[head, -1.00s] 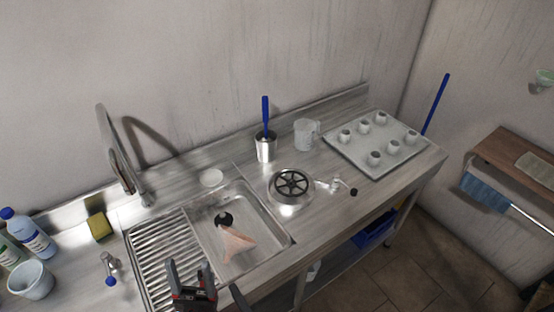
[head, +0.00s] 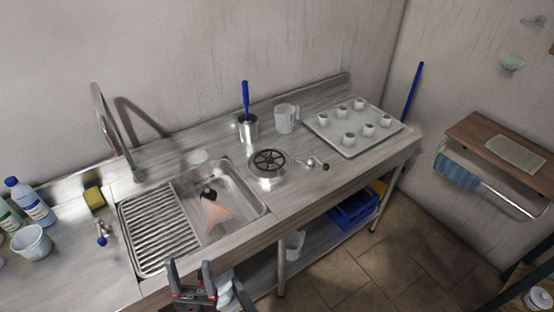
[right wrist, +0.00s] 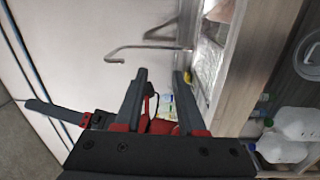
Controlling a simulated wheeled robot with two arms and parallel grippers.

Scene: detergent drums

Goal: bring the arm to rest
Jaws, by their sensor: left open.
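My left gripper (head: 189,266) is at the bottom of the head view, in front of the sink's front edge. Its two dark fingers point up and stand apart, with nothing between them. My right gripper (right wrist: 159,76) shows in the right wrist view with its two dark fingers apart and no object held between them. Red parts show behind its fingers. A dark piece at the bottom of the head view, right of the left gripper, is too cut off to identify surely.
The steel sink (head: 262,196) holds a pinkish cone-shaped thing (head: 216,212). A burner (head: 268,163), a jug (head: 285,119) and a tray (head: 318,127) of white cups stand to its right. White jugs (right wrist: 283,150) are at right in the wrist view. Floor (head: 400,265) is free at right.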

